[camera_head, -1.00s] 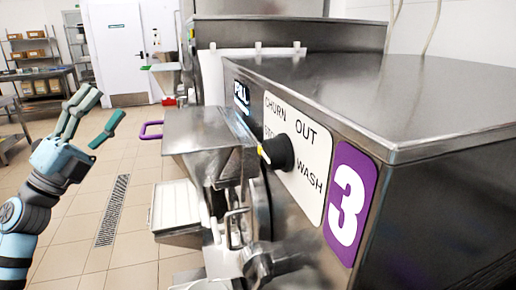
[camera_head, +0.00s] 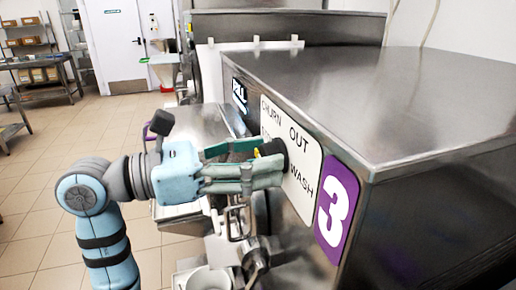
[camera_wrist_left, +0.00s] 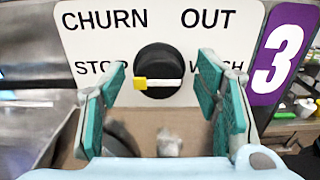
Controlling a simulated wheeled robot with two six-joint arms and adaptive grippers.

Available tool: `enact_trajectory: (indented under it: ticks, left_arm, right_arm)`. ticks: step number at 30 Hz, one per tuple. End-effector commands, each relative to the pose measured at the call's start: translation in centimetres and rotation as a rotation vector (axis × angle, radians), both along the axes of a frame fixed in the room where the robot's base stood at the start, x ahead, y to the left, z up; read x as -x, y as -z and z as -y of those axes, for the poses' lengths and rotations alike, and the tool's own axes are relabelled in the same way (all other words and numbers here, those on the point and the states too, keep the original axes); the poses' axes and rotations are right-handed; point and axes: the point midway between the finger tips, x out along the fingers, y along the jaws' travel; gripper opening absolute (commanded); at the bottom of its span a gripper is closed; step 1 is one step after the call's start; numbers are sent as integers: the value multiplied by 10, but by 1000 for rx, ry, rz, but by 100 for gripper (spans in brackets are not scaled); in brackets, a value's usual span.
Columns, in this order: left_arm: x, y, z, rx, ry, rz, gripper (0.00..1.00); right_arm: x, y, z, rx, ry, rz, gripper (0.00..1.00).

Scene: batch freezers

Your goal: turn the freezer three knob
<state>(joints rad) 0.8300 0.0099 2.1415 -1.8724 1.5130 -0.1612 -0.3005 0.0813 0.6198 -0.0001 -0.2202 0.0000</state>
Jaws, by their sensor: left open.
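The freezer three knob (camera_head: 272,150) is black, with a white bar and a yellow end. It is on a white panel with the words CHURN, OUT, STOP and WASH. In the left wrist view the knob (camera_wrist_left: 158,62) has its yellow end pointing left, toward STOP. My left gripper (camera_head: 262,162) is at the panel, its fingers partly hiding the knob in the head view. In the left wrist view the left gripper (camera_wrist_left: 163,76) is open, with one green-padded finger on each side of the knob. Contact with the knob cannot be told. My right gripper is not in view.
The freezer's steel body (camera_head: 370,100) fills the right side, with a purple number 3 label (camera_head: 336,208) beside the panel. A steel spout handle (camera_head: 236,222) stands below my left gripper. Open tiled floor (camera_head: 40,190) lies to the left.

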Motion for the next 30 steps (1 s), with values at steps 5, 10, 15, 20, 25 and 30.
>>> enact_trajectory:
  ticks: [5,10,15,20,25,30]
  left_arm:
    - [-2,1,7,-1,0,-1,57]
    - [-2,1,7,-1,0,-1,57]
    - [-2,1,7,-1,0,-1,30]
    - [-2,1,4,-2,-1,-1,10]
    - [-2,1,6,-3,1,9,10]
    - [-2,2,7,-16,0,53,10]
  right_arm:
    - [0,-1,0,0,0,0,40]
    - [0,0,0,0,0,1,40]
    - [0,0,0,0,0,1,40]
    - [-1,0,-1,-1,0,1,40]
    - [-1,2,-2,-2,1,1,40]
    - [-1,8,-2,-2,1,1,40]
